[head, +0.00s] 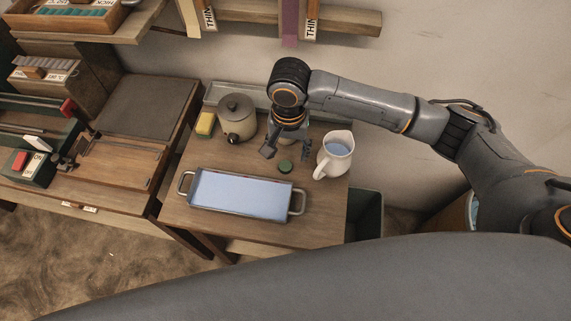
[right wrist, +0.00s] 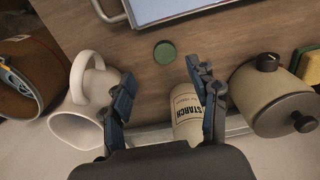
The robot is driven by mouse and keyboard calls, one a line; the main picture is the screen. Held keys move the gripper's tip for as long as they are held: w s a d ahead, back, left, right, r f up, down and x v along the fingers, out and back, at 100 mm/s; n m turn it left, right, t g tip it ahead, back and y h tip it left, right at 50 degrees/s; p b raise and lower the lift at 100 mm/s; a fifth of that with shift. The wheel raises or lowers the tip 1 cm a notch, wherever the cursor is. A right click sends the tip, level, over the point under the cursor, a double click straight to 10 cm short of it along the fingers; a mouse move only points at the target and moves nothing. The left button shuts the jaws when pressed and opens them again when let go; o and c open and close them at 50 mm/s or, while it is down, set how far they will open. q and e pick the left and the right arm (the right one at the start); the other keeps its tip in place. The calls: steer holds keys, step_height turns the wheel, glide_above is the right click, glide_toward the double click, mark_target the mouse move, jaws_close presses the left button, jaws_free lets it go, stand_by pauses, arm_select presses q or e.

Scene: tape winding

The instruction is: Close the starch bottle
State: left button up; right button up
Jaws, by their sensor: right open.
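The starch bottle (right wrist: 187,118) is pale with dark STARCH lettering. In the right wrist view it stands between my right gripper's fingers, nearer the right-hand one, with its upper part pale. In the head view it is mostly hidden behind the gripper. A round green cap (head: 285,167) lies apart from the bottle on the wooden table; it also shows in the right wrist view (right wrist: 165,53). My right gripper (head: 287,149) is open, its fingers apart around the bottle; I cannot tell whether either touches it. My left gripper is not in view.
A white pitcher (head: 334,158) stands right of the bottle. A lidded pot (head: 237,119) and a yellow sponge (head: 205,123) are to the left. A handled tray (head: 295,209) of bluish liquid fills the table's front. A dark bin (head: 366,217) stands beside the table.

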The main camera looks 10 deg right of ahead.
mark_target(286, 166)
steer(key=shift+f, duration=0.8)
steer(key=f, duration=0.5)
steer(key=shift+w+a+f+p, duration=0.1)
steer(key=shift+w+a+p, duration=0.15)
steer(key=shift+w+p, duration=0.05)
steer(key=c, duration=0.8)
